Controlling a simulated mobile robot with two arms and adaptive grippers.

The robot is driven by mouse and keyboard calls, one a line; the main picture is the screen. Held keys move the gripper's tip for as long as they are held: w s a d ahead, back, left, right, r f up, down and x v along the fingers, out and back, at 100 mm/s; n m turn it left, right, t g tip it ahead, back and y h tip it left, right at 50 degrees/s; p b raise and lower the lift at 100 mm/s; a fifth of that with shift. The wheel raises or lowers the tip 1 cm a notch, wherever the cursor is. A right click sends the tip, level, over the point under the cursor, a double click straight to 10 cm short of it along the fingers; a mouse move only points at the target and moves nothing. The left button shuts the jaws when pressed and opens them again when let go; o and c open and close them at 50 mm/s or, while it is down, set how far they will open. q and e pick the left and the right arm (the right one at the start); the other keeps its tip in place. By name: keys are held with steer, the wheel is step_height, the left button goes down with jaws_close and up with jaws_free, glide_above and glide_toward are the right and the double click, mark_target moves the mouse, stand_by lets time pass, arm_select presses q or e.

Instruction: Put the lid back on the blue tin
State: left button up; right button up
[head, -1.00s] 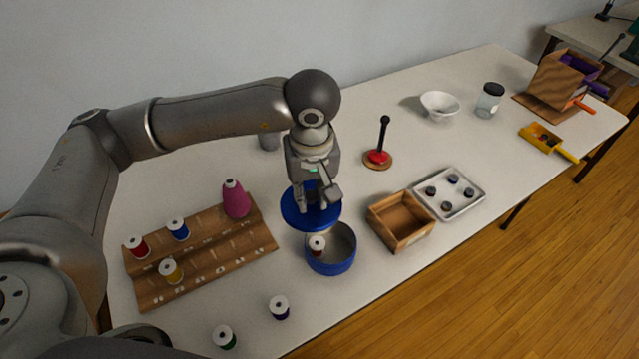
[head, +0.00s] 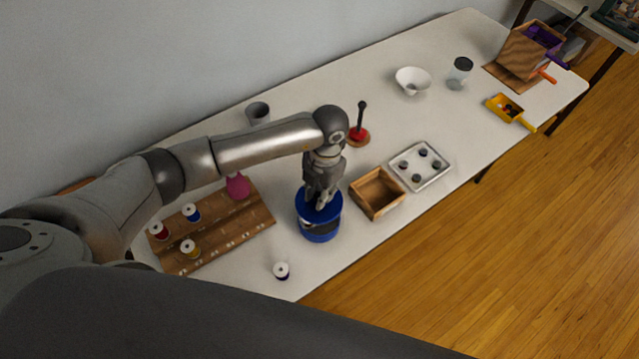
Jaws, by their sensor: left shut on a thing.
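The blue tin (head: 319,236) stands upright near the front edge of the table. Its blue lid (head: 304,209) is over it, covering most of the opening. A narrow strip of the tin's inside shows below the lid's front edge, so the lid looks slightly raised; exact contact is hard to tell. My left gripper (head: 321,199) points down and is shut on the lid's top, where its fingers hide the part they hold. My right gripper is out of view.
An open wooden box (head: 377,193) stands close to the right of the tin, with a metal tray (head: 420,166) beyond. A wooden spool rack (head: 255,222) is at left. A loose spool (head: 282,270) stands in front. A red-based spindle (head: 359,137) is behind.

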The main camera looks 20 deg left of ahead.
arm_select(q)
steer(key=shift+s, duration=0.1)
steer(key=shift+f+n, duration=0.3)
steer(key=shift+f, duration=0.1)
step_height(320, 180, down, 2)
steer(key=shift+b, duration=0.9)
steer(key=shift+f+b, duration=1.55)
steer(key=shift+f, duration=0.35)
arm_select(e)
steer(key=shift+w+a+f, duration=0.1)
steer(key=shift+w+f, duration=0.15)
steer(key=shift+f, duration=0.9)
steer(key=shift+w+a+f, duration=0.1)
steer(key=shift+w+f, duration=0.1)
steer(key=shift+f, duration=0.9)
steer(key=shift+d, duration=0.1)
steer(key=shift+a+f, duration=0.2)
arm_select(q)
steer(key=shift+f+b, duration=0.2)
steer(key=shift+b, duration=0.3)
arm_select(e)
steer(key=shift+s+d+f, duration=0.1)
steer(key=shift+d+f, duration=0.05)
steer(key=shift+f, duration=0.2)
